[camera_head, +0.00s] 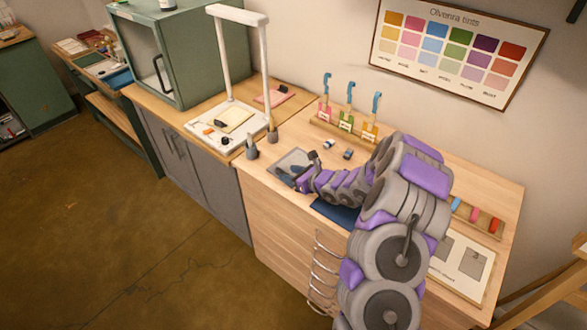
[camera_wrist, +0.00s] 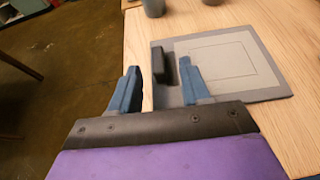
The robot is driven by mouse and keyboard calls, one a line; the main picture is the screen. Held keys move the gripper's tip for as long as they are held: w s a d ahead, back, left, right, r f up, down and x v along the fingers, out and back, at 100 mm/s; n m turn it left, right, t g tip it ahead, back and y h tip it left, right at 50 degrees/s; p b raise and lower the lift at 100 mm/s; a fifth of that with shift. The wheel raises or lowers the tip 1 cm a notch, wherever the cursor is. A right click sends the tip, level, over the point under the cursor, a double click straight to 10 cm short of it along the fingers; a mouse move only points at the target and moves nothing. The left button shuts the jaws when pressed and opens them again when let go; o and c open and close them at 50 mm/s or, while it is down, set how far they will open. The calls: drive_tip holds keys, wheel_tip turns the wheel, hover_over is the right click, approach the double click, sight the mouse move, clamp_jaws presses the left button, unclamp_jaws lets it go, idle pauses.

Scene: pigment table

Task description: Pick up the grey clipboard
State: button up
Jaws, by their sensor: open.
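The grey clipboard (camera_head: 288,158) lies flat on the wooden counter near its front edge. In the wrist view the clipboard (camera_wrist: 272,78) has a lighter sheet-like panel and a dark upright block (camera_wrist: 158,63) at its left end. My gripper (camera_wrist: 160,80) is open, with its two blue fingers apart. The right finger overlaps the clipboard's near left part in the picture; the left finger is over the counter's front edge. The dark block appears between and just beyond the fingertips. Contact cannot be told. In the head view my gripper (camera_head: 302,178) is at the clipboard's near side, partly hiding it.
Two grey cups (camera_head: 251,149) stand beyond the clipboard. Small grey items (camera_head: 347,153) lie to its right, before a rack of tagged blue-handled tools (camera_head: 347,125). A white stand (camera_head: 231,101) is at the left. A dark blue mat (camera_head: 334,214) lies under my arm.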

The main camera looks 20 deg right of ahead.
sight(282, 171)
drive_tip(key=shift+b+x, duration=0.3)
drive_tip(key=shift+x, duration=1.45)
drive_tip(key=shift+a+r, duration=0.1)
drive_tip(key=shift+r, duration=0.05)
drive_tip(key=shift+c, duration=0.5)
clamp_jaws()
